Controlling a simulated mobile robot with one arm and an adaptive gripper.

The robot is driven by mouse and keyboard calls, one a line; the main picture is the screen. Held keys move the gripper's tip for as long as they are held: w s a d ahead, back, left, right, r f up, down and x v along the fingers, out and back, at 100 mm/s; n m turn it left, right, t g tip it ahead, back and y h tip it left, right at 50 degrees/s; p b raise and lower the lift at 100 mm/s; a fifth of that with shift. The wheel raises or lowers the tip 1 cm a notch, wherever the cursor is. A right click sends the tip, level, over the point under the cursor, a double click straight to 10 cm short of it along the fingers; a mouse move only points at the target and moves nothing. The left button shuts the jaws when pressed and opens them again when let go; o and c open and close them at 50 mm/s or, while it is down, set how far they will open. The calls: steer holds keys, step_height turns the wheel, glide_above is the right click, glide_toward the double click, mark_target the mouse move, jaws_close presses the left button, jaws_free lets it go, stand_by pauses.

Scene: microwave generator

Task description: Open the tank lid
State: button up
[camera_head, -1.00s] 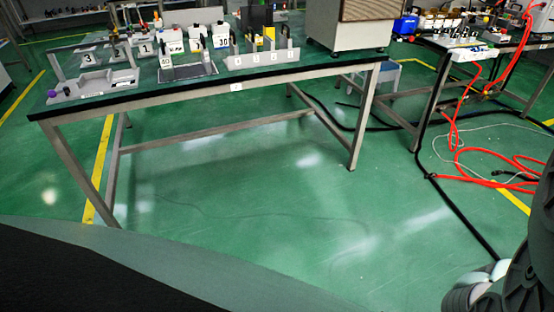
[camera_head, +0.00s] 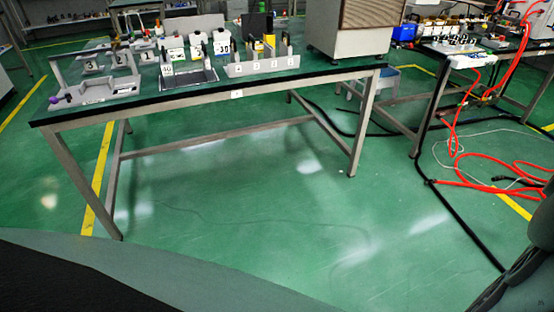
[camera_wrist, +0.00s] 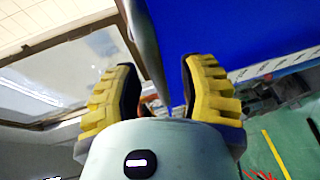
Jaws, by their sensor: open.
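My gripper (camera_wrist: 161,78) shows in the wrist view, with its two yellow ribbed fingers apart and open. A grey, rounded bar (camera_wrist: 144,40) runs down from the top edge towards the space between the fingers. I cannot tell whether it touches them or lies beyond them. A large blue surface (camera_wrist: 230,32) fills the upper right of the wrist view, behind the fingers. I cannot make out a tank lid for certain in either view. My gripper is out of the head view.
In the head view, a green-topped table (camera_head: 300,78) holds numbered racks (camera_head: 262,67), white containers (camera_head: 222,40) and a beige box-like unit (camera_head: 352,30). Red hoses (camera_head: 480,185) and black cables lie on the floor at right. The green floor (camera_head: 250,220) before the table is mostly clear.

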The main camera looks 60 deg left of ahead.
jaws_close()
stand_by(0.4)
